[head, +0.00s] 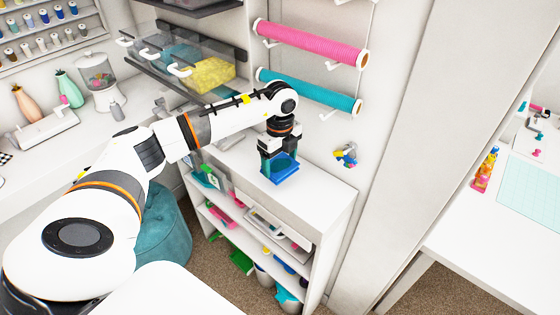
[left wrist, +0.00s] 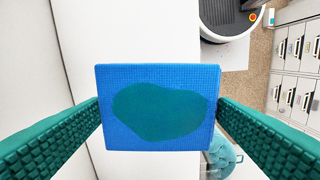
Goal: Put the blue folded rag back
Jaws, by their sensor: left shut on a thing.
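The blue folded rag (head: 281,170) is at my left gripper (head: 279,160), over the white top of the low shelf unit (head: 312,193). In the left wrist view the rag (left wrist: 118,82) is a blue textured rectangle with a dark teal patch in its middle. Both green ridged fingers of the left gripper (left wrist: 159,112) press on its sides, one on each edge. I cannot tell whether the rag touches the shelf top. My right gripper is not in view.
Pink (head: 312,43) and teal (head: 310,91) rolls hang on the wall behind. A small colourful item (head: 346,154) is on the wall at right. The shelf top is otherwise mostly clear. A teal pouf (head: 167,225) stands left of the shelf.

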